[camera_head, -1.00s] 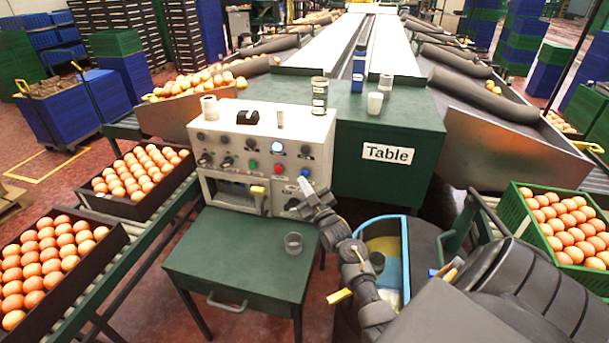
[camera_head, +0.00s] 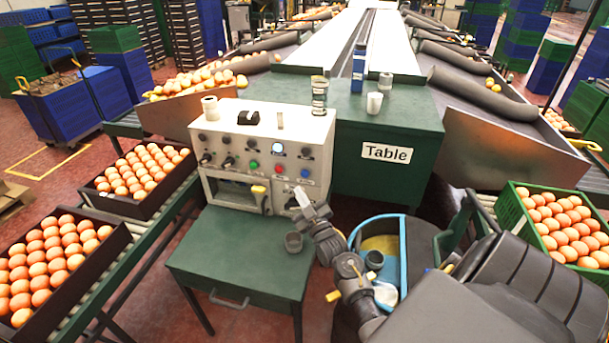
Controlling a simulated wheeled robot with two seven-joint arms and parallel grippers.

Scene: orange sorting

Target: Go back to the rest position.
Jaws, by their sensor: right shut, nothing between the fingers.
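My right gripper (camera_head: 300,196) shows near the picture's middle, its arm coming in from the lower right. It is shut and empty, in front of the control box (camera_head: 238,150) and over the far right corner of the small green table (camera_head: 225,272). A small grey cup (camera_head: 293,241) stands on that table, just left of my right wrist. It is not held. My left gripper and arm are not in view.
Dark crates of oranges (camera_head: 128,243) sit on the left roller conveyor. A green crate of oranges (camera_head: 515,212) stands at the right. A blue-rimmed bin (camera_head: 403,235) is beside my right forearm. The large green table (camera_head: 345,185) holds several small containers.

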